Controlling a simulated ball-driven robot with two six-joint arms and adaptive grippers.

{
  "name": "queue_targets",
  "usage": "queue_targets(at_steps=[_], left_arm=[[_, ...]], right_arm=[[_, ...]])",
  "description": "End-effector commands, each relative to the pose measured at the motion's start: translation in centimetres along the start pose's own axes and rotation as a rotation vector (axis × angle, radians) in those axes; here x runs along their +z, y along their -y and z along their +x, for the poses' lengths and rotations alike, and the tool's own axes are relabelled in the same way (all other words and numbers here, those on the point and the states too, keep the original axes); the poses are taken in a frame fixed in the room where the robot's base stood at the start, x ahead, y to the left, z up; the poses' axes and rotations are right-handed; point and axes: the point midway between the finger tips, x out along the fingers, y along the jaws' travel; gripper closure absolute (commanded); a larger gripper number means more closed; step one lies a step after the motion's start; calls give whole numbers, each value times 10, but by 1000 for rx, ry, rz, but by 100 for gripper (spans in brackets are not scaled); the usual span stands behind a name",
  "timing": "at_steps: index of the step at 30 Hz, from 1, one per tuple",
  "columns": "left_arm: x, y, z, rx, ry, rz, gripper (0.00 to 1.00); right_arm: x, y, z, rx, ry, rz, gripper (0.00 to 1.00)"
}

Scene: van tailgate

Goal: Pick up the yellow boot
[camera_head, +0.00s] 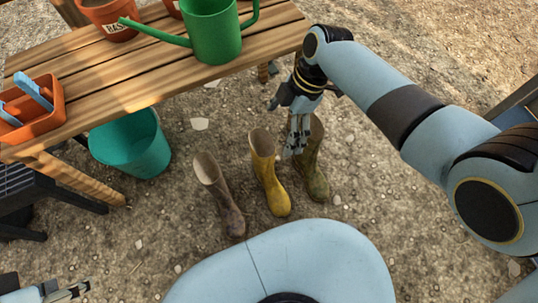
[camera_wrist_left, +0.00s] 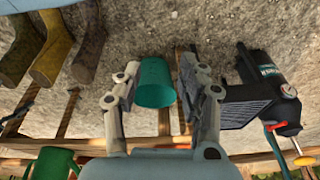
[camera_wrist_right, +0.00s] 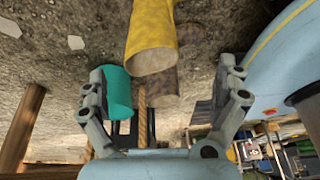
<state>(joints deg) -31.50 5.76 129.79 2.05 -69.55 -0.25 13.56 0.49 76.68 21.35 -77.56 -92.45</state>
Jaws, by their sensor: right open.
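The yellow boot (camera_head: 267,170) stands upright on the gravel in the head view, between two other boots. My right gripper (camera_head: 294,150) points down just to its right, in front of part of the olive boot. In the right wrist view, the yellow boot (camera_wrist_right: 152,42) lies ahead between the open fingers (camera_wrist_right: 163,72), with its open top toward the camera and no finger visibly touching it. My left gripper (camera_head: 68,289) is at the lower left corner of the head view, far from the boots. Its fingers are apart and empty in the left wrist view (camera_wrist_left: 155,75).
A brown boot (camera_head: 217,192) stands to the left of the yellow boot and an olive boot (camera_head: 314,170) to the right. A teal bucket (camera_head: 135,150) sits beside a slatted wooden table (camera_head: 150,75). On it are a green watering can (camera_head: 213,35) and an orange caddy (camera_head: 45,112).

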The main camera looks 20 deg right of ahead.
Motion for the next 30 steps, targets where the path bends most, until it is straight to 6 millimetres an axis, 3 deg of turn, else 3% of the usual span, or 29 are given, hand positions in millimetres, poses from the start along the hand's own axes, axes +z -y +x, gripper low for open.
queue_targets(at_steps=[5,8,15,23,30], left_arm=[[-6,-4,-13,7,-23,5,60],[-13,-6,-11,10,-75,4,60],[-23,-7,14,3,-229,0,60],[-26,-7,24,-2,-303,-1,60],[-22,-8,46,-9,-427,2,60]], right_arm=[[-11,-12,4,-18,-36,-130,0],[-12,-12,20,-22,-41,-143,0],[-13,-12,45,-19,-38,-141,0],[-14,-13,53,-15,-37,-141,0],[-12,-12,70,-19,-37,-140,0]])
